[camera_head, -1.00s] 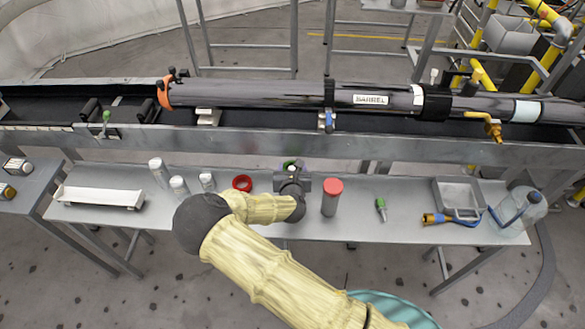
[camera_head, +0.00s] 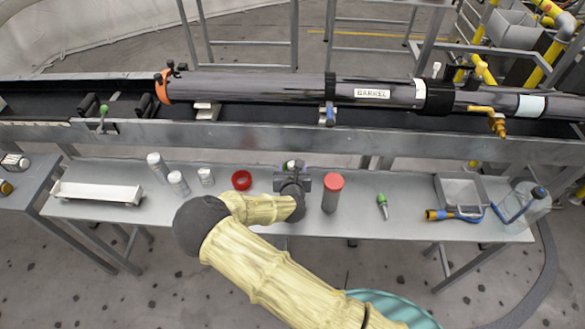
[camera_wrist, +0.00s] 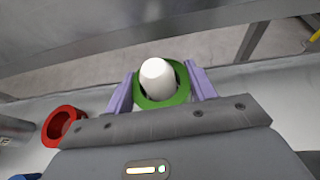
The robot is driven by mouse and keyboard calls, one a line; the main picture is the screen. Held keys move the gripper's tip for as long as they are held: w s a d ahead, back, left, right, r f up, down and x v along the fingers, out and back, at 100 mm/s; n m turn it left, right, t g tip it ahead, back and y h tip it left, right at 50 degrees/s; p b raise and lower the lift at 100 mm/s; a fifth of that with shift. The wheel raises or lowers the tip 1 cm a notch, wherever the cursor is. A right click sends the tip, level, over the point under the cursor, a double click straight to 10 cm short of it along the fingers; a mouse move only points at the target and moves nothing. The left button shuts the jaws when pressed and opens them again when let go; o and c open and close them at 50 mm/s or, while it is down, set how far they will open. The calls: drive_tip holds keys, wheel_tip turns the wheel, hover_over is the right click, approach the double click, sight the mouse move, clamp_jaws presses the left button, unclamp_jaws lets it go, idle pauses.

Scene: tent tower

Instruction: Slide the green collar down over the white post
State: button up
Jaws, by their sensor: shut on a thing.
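The green collar (camera_wrist: 181,95) is between the two purple fingers of my gripper (camera_wrist: 160,88), which is shut on it. The white post (camera_wrist: 157,72) shows inside the collar's opening, with its rounded top standing out past the ring. The collar appears to be around the post; how far down it sits cannot be told. In the head view my gripper (camera_head: 291,173) is over the middle of the bench, and only a small bit of green and white shows there; the rest is hidden by my gripper.
A red ring (camera_head: 241,180) lies left of my gripper, and a grey cylinder with a red top (camera_head: 332,194) stands close on its right. White bottles (camera_head: 178,183) and a white tray (camera_head: 97,194) are farther left. A long barrel (camera_head: 260,88) lies behind the bench.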

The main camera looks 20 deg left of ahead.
drive_tip(key=shift+f+b, duration=0.9)
drive_tip(key=shift+f, duration=0.35)
drive_tip(key=o, duration=1.1)
drive_tip(key=shift+s, duration=0.1)
drive_tip(key=v, duration=1.7)
drive_tip(key=shift+s+d, duration=0.15)
drive_tip(key=shift+f, duration=0.1)
